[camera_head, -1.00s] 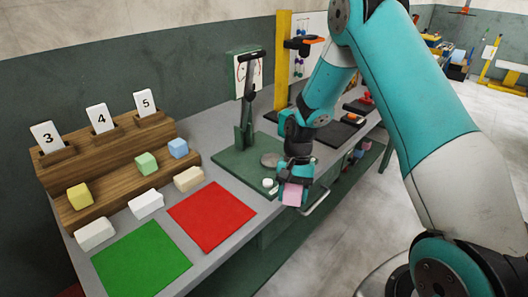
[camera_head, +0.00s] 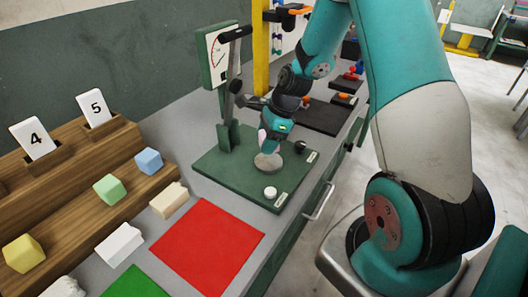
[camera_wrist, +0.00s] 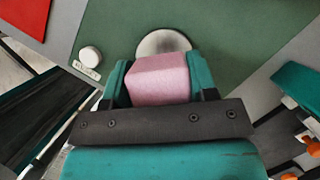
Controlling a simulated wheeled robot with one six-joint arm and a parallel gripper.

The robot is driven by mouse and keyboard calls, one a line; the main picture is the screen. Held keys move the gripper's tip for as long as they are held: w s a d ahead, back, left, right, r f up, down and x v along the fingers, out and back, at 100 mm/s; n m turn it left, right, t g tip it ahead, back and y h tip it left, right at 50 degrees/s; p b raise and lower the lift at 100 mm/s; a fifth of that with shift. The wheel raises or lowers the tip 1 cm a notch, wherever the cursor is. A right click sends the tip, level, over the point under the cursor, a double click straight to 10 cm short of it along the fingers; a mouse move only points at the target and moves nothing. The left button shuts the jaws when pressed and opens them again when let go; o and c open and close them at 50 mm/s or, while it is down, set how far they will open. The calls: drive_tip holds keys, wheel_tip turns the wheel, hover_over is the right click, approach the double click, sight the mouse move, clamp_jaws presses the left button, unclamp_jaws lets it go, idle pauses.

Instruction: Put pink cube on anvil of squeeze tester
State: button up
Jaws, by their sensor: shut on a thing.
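My gripper (camera_head: 271,140) is shut on the pink cube (camera_wrist: 158,79). In the wrist view the cube sits between the two teal fingers. In the head view only a sliver of the cube (camera_head: 262,136) shows at the gripper's left. The squeeze tester has a green base (camera_head: 225,172), an upright post and a dial (camera_head: 218,52). Its round grey anvil (camera_head: 268,162) lies just below my gripper. In the wrist view the anvil (camera_wrist: 163,40) shows just beyond the cube and is partly covered by it. I cannot tell whether cube and anvil touch.
A white knob (camera_head: 270,192) and a dark knob (camera_head: 300,146) are on the base. The tester's lever arm (camera_head: 236,33) is above, left of my arm. A red mat (camera_head: 207,240) and a wooden rack (camera_head: 75,190) with coloured cubes stand to the left.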

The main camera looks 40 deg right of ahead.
drive_tip(key=shift+f, duration=2.35)
drive_tip(key=o, duration=0.9)
drive_tip(key=shift+f, duration=0.1)
drive_tip(key=v, duration=1.2)
wheel_tip(320, 180, up, 4)
drive_tip(key=n, duration=0.5)
hover_over(266, 161)
drive_tip(key=s+a, duration=0.3)
drive_tip(key=s+a+r+n, duration=0.5)
drive_tip(key=s+a+n, duration=0.1)
drive_tip(key=a+n, duration=0.4)
drive_tip(key=s+a+r+n+g, duration=0.1)
drive_tip(key=s+a+r+n, duration=0.2)
drive_tip(key=s+a+n, duration=0.6)
drive_tip(key=s+n, duration=0.4)
drive_tip(key=n, duration=0.2)
drive_tip(key=shift+s+g+b, duration=0.2)
drive_tip(key=shift+g+b, duration=0.2)
